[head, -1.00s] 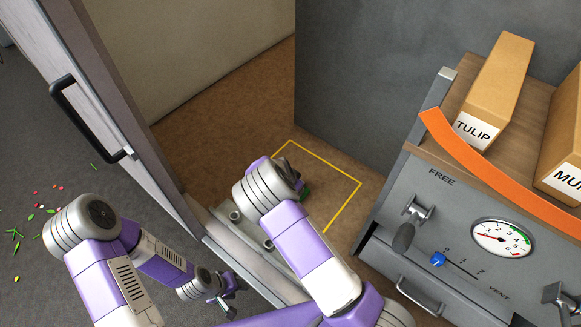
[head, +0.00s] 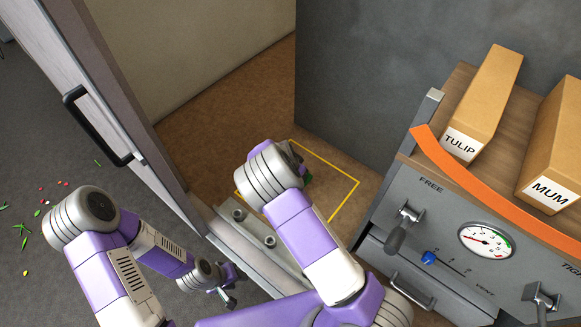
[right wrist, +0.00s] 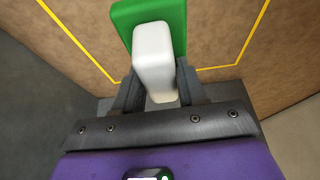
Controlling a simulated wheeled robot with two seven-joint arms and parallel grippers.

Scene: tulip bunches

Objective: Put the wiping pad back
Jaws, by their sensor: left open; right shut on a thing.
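The wiping pad is a green pad (right wrist: 180,18) with a white handle (right wrist: 154,60), seen in the right wrist view. My right gripper (right wrist: 153,88) is shut on the white handle. In the head view only a sliver of the green pad (head: 307,178) shows, past my right wrist, and my right gripper (head: 295,160) is mostly hidden. The pad is over or on a brown surface inside a yellow outline (head: 345,202); I cannot tell whether it touches. My left gripper (head: 227,298) is open and empty, low in the head view, away from the pad.
An open door (head: 110,90) with a black handle stands at left. A grey cabinet (head: 425,215) with levers and a gauge (head: 486,241) is at right, carrying boxes marked TULIP (head: 482,105) and MUM (head: 555,150). Petals and leaves lie on the left floor.

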